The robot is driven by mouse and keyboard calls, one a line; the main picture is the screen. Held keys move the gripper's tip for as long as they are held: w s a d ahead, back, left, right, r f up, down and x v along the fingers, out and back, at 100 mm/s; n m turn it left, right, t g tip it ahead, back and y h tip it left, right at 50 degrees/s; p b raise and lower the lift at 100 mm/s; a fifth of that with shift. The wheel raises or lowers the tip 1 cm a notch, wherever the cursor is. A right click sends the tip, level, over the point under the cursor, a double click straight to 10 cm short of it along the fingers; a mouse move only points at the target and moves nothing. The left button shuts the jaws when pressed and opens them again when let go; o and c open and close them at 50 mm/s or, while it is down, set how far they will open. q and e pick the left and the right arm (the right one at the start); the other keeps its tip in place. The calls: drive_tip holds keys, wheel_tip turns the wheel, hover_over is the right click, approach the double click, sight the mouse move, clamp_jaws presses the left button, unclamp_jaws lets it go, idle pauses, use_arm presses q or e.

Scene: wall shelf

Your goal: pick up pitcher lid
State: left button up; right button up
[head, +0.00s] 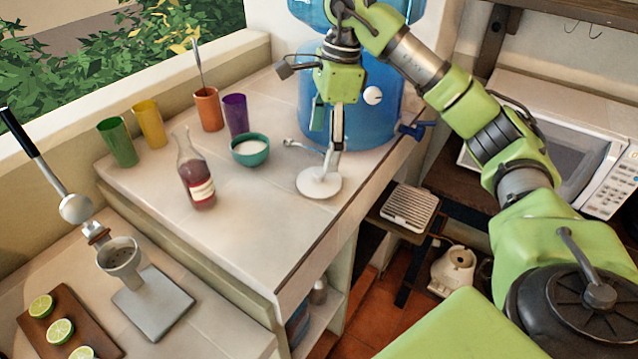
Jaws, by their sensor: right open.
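The pitcher lid (309,187), a flat white disc with a small raised middle, lies on the tiled counter near its right edge. My right gripper (326,160) reaches down over the lid from above. Its fingers are open, with a fingertip right at the middle of the lid, hiding part of it. I cannot tell whether the fingertip touches the lid. The lid appears to lie flat on the counter. My left gripper is not in view.
A blue water dispenser (380,105) stands close behind my right gripper. The counter's front is clear. A citrus press (120,258) stands lower left.

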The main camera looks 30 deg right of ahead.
sight(319, 172)
wheel_tip(319, 172, down, 2)
drive_tip(key=shift+w+a+f, duration=0.1)
drive_tip(key=shift+a+f+p, duration=0.1)
drive_tip(key=shift+f+p, duration=0.2)
drive_tip(key=shift+p, duration=0.05)
drive_tip(key=f, duration=0.1)
drive_tip(key=f+p, duration=0.2)
drive_tip(key=f, duration=0.1)
drive_tip(key=shift+a+f, duration=0.1)
drive_tip(key=shift+a, duration=0.15)
drive_tip(key=shift+f, duration=0.3)
drive_tip(key=c, duration=1)
